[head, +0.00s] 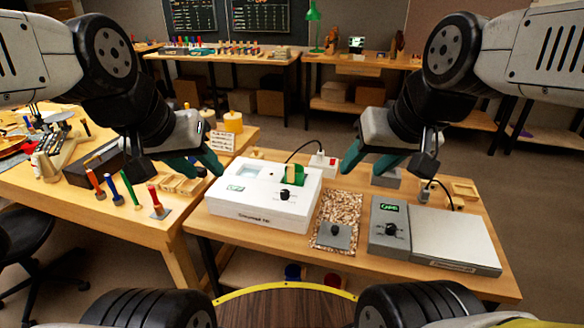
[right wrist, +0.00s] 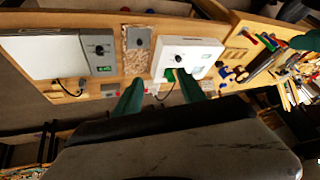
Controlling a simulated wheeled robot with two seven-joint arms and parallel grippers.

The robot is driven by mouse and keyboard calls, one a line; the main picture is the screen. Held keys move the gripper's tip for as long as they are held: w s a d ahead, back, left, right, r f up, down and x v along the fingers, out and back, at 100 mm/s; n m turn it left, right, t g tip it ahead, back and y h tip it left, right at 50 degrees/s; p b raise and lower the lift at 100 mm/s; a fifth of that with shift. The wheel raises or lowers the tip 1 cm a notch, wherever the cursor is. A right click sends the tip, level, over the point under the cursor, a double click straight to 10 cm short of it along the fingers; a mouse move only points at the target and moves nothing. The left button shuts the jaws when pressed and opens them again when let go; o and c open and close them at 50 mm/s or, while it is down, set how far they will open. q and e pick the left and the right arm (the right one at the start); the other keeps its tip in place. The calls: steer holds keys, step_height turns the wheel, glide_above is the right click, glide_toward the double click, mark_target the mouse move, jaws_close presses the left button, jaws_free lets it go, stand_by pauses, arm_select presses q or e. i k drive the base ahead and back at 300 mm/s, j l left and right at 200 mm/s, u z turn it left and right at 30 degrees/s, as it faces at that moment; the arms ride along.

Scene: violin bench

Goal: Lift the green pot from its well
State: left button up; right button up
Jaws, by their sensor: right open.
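The green pot (head: 293,174) sits in a recess at the back right of the white box (head: 262,212), partly sunk below its top. It also shows small in the right wrist view (right wrist: 169,75), near the edge of the box. My right gripper (head: 368,166) is open and empty, to the right of the pot and apart from it. In the right wrist view its two green fingers (right wrist: 160,93) stand apart. My left gripper (head: 198,169) is open and empty, left of the white box, with its fingers spread.
A gravel-filled tray (head: 341,212) with a grey knob block (head: 334,236) lies right of the box. A grey hotplate-like device (head: 455,240) is farther right. A white socket box (head: 323,162) with a black cable is behind. Coloured-handled tools (head: 113,190) stand on the left bench.

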mark_target(294, 174)
steer(key=i+j+z, duration=0.15)
steer(key=j+z, duration=0.2)
steer(key=j, duration=0.6)
steer(key=j+z, duration=0.3)
steer(key=j, duration=0.7)
